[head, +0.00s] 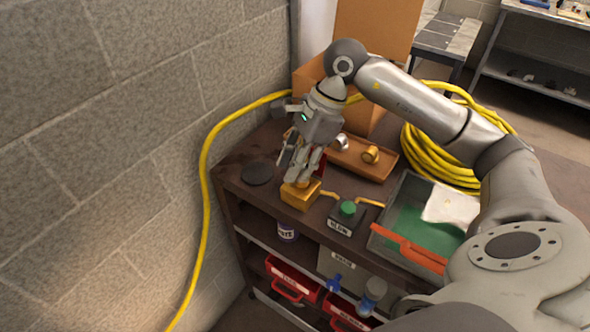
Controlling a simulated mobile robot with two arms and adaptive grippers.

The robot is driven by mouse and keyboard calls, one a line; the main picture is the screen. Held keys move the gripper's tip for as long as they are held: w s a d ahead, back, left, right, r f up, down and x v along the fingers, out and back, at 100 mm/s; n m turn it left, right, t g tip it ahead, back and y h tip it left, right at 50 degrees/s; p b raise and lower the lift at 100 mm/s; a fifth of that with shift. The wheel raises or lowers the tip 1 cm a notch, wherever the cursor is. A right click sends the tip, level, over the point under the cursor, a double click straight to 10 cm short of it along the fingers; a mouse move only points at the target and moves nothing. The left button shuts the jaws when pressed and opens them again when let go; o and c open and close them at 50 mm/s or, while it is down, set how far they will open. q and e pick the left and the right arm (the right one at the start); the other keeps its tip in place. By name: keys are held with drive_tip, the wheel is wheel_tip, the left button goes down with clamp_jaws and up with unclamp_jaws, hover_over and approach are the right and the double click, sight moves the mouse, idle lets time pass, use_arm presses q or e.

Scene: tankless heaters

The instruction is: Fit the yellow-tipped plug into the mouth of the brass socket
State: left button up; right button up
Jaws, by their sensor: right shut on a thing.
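My right gripper (303,177) points down over the cart top, just above a brass-coloured block (301,197), which looks like the brass socket. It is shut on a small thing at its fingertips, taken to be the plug. A small yellow-orange part shows between the fingertips and the block. The fingers hide most of the held thing and the socket's mouth. I cannot tell whether the tip is in the mouth or just over it. My left gripper is not in view.
A box with a green button (347,211) stands right of the block. A wooden tray (376,171) with a brass and a silvery ring lies behind. A grey bin (381,240), coiled yellow hose (436,160), black disc (257,173) and cardboard box (366,112) surround it. A block wall rises left.

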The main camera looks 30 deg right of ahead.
drive_tip(key=shift+w+d+f, duration=0.1)
drive_tip(key=shift+w+f, duration=0.15)
wheel_tip(320, 180, down, 3)
drive_tip(key=shift+w+r+p, duration=0.1)
drive_tip(key=shift+w+p, duration=0.05)
drive_tip(key=shift+p, duration=0.65)
drive_tip(key=shift+f, duration=0.4)
drive_tip(key=shift+f+b, duration=0.25)
drive_tip(key=shift+b, duration=0.05)
drive_tip(key=o, duration=1.1)
drive_tip(key=shift+r, duration=0.1)
